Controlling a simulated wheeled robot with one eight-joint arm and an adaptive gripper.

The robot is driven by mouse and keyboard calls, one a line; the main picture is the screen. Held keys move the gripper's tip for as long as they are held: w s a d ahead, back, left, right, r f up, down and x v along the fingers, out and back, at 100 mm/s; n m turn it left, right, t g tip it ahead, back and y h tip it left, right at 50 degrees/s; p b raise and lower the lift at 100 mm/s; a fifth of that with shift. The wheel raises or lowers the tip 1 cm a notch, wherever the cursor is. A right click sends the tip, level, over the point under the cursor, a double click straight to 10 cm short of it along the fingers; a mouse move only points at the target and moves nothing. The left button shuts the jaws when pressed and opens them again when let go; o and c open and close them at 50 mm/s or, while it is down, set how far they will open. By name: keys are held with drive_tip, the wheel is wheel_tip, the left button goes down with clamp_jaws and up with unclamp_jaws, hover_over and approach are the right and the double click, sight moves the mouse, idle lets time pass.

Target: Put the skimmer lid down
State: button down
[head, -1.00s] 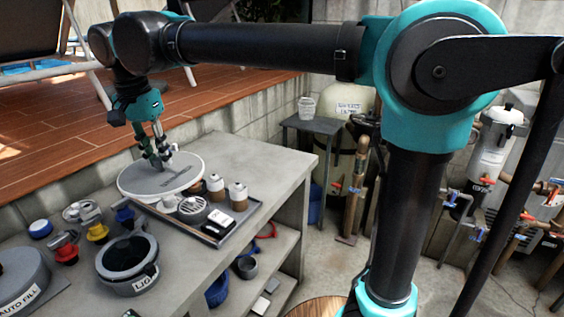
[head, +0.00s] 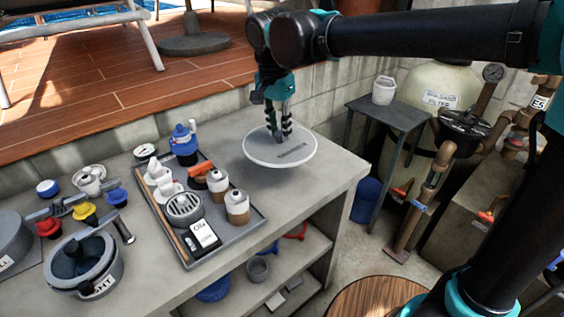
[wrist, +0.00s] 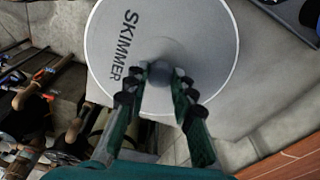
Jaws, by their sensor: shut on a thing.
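The skimmer lid (head: 262,150) is a flat, light grey disc with dark lettering. In the head view it is level over the far right part of the grey counter (head: 335,175). My gripper (head: 279,136) points down at the lid's middle and is shut on its central knob. In the wrist view the lid (wrist: 205,30) reads "SKIMMER", and the fingers (wrist: 160,88) close on the round grey knob. I cannot tell whether the lid touches the counter or hangs just above it.
A tray (head: 262,212) with bottles, a round grate and a card lies left of the lid. A dark pot (head: 85,262) and coloured valves stand further left. A block wall (head: 310,85) runs behind. The counter right of the tray is clear. A side table (head: 388,112) stands beyond its end.

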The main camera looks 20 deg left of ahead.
wheel_tip(320, 180, down, 11)
drive_tip(key=shift+f, duration=0.1)
idle(0.4)
drive_tip(key=shift+f, duration=0.1)
drive_tip(key=c, duration=1.3)
unclamp_jaws()
drive_tip(key=r, duration=0.4)
drive_tip(key=s+r, duration=0.1)
drive_tip(key=r, duration=0.7)
drive_tip(key=shift+s+a+r, duration=0.15)
drive_tip(key=shift+s+a, duration=0.05)
drive_tip(key=shift+s, duration=0.05)
